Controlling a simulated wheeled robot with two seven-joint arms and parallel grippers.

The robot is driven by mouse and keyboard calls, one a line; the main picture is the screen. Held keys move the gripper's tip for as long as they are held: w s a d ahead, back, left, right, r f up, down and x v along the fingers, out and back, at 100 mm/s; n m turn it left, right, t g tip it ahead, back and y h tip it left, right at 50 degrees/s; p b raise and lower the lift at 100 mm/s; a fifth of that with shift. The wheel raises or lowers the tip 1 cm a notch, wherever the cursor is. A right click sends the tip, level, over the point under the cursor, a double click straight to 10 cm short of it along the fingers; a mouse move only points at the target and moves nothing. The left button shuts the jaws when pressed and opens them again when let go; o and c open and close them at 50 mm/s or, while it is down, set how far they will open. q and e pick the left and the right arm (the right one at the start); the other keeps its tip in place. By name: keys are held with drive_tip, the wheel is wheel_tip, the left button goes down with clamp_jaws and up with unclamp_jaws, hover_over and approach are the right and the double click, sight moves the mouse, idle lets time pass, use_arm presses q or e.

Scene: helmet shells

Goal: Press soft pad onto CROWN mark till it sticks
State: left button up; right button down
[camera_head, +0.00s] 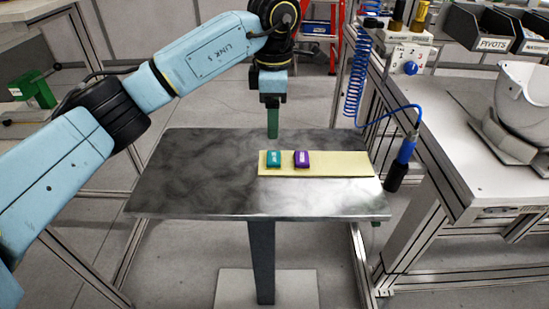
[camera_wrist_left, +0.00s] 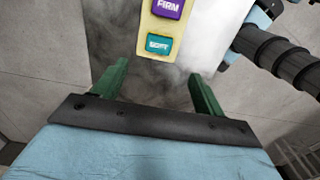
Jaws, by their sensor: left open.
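The soft pad (camera_head: 274,159) is a small teal block with a pale label, lying near the left end of a yellow strip. In the left wrist view the soft pad (camera_wrist_left: 159,45) lies ahead of the fingers, in line with the gap between them. My left gripper (camera_head: 272,130) points down above the table, behind the soft pad. In the left wrist view my left gripper (camera_wrist_left: 158,82) has its green fingers wide apart with nothing between them. I see no CROWN mark. My right gripper is not in view.
A purple firm pad (camera_head: 301,159) sits right of the soft pad on the yellow strip (camera_head: 345,163). The grey metal table (camera_head: 190,180) is otherwise bare. A workbench (camera_head: 455,170) with a white helmet shell (camera_head: 523,105) stands right. A blue hose tool (camera_head: 402,160) hangs by its edge.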

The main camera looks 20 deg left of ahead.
use_arm(q)
hover_over(276, 157)
drive_tip(key=f, duration=0.4)
drive_tip(key=shift+s+a+f, duration=0.2)
drive_tip(key=shift+f, duration=0.55)
drive_tip(key=f, duration=0.2)
drive_tip(key=f+b, duration=0.1)
drive_tip(key=f, duration=0.1)
drive_tip(key=shift+w+d+f, duration=0.15)
drive_tip(key=shift+w+d, duration=0.05)
drive_tip(key=shift+f, duration=0.35)
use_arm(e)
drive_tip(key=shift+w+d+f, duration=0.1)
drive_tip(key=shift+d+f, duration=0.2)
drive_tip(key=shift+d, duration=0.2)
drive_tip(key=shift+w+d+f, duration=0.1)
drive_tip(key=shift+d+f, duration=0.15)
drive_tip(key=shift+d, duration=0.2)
use_arm(q)
drive_tip(key=shift+c, duration=0.4)
